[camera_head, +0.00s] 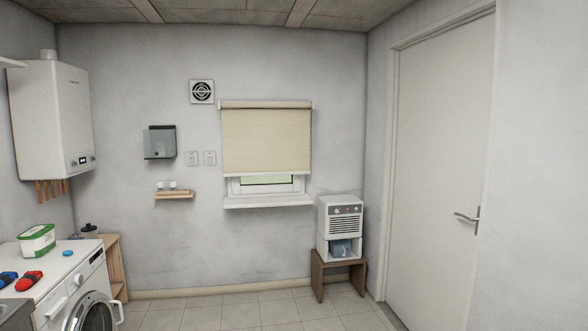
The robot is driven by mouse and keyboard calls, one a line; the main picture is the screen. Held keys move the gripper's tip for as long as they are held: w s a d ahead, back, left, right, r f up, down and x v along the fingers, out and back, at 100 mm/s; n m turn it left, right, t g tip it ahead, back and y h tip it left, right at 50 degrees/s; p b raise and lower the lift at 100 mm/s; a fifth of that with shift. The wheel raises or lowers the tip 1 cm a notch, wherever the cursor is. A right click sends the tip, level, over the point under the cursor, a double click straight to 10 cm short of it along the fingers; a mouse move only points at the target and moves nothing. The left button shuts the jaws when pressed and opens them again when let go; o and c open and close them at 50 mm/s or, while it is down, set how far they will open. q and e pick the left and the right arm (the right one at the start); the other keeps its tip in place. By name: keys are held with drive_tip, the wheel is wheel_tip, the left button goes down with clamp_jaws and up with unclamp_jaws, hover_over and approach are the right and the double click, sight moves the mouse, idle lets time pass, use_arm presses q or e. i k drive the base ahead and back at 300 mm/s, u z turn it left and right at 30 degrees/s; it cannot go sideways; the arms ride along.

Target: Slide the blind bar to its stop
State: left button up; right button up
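A beige roller blind (266,140) hangs over a small window (266,184) on the far wall. Its bottom bar (266,174) sits low, with a strip of the window and its white frame showing beneath. The blind's top roller (266,104) is at the upper edge of the window. Neither of my grippers shows in the head view, so I cannot see their state or their distance from the bar.
A white sill (268,202) juts out below the window. A white appliance (340,220) stands on a brown stool (324,272) to its right. A washing machine (50,262) stands at the left, a closed door (437,170) at the right. The tiled floor (240,312) between is clear.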

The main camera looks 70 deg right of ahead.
sight(282, 165)
drive_tip(key=z, duration=1.1)
drive_tip(key=i, duration=1.45)
drive_tip(key=z, duration=0.9)
